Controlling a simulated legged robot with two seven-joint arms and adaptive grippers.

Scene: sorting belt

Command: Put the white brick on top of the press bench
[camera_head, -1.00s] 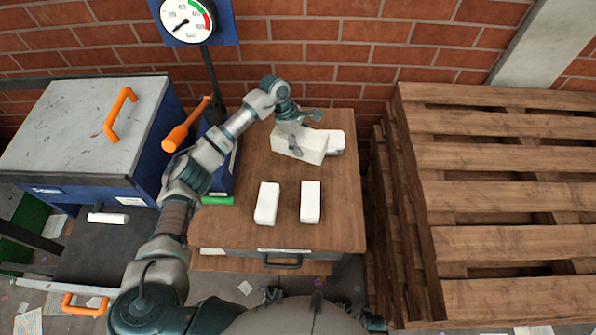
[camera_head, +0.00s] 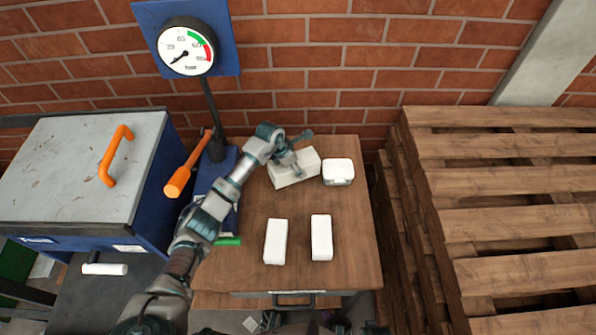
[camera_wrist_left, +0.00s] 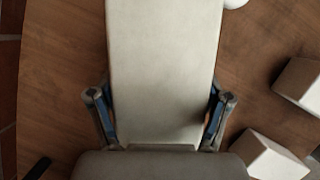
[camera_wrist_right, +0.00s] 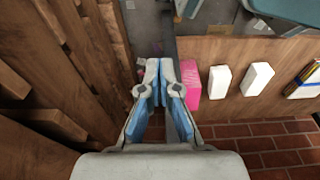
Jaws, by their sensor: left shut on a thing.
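My left gripper (camera_head: 290,160) is shut on a white brick (camera_head: 292,174) at the back of the wooden bench (camera_head: 255,215). The brick lies lengthwise between the fingers in the left wrist view (camera_wrist_left: 165,70). I cannot tell whether it touches the bench top. Two more white bricks, one left (camera_head: 275,241) and one right (camera_head: 321,237), lie apart near the front. My right gripper (camera_wrist_right: 159,85) shows only in its wrist view, with its fingertips together and nothing visible between them.
A rounded white item (camera_head: 338,172) sits right of the held brick. A press with an orange lever (camera_head: 188,165) and gauge (camera_head: 186,47) stands at left. A grey-topped blue cabinet (camera_head: 75,165) is farther left; pallets (camera_head: 500,190) fill the right. A pink block (camera_wrist_right: 190,80) is near my right fingertips.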

